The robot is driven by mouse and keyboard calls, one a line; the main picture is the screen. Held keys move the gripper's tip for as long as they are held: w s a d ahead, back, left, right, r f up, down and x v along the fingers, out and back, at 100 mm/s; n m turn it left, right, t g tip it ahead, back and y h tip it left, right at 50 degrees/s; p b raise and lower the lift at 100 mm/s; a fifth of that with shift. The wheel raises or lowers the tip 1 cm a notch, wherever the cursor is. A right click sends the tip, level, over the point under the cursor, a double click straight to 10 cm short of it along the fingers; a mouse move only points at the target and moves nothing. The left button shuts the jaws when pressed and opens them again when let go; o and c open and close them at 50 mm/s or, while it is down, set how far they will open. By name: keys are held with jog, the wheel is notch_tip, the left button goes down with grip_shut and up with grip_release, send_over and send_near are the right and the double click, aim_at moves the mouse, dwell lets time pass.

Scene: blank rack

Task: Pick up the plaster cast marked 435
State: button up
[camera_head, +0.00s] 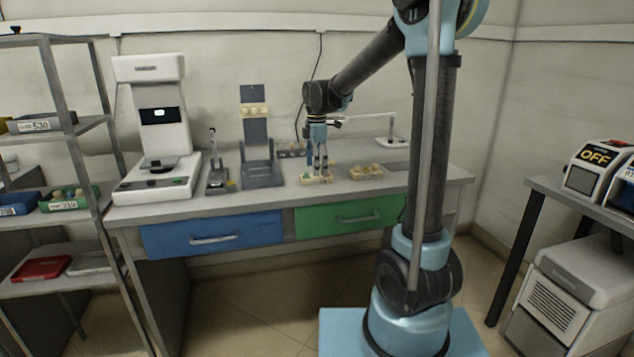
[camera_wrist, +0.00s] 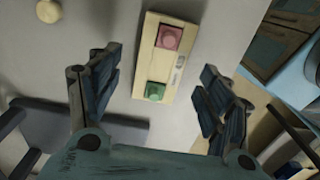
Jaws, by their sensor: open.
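A plaster cast (camera_wrist: 160,68), a cream block with a red square piece and a green square piece set in it, lies between my fingers in the wrist view. Its side marking is too blurred to read, so I cannot tell whether it says 435. In the head view the cast (camera_head: 316,180) lies on the bench top under my gripper (camera_head: 320,168). My gripper is open, with its fingers (camera_wrist: 162,80) spread on either side of the cast and gaps showing on both sides. A second cream block (camera_head: 366,172) with several rounded bumps lies to the right; its marking is unreadable.
A grey stand (camera_head: 261,174) and a small dark device (camera_head: 217,178) stand left of my gripper, beside a white machine (camera_head: 155,130). A lamp-like stand (camera_head: 392,138) is behind to the right. Blue (camera_head: 212,233) and green (camera_head: 350,216) drawers are shut below.

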aim_at(316, 179)
jog(key=shift+f, duration=1.65)
jog(key=c, duration=1.3)
jog(key=shift+o, duration=0.2)
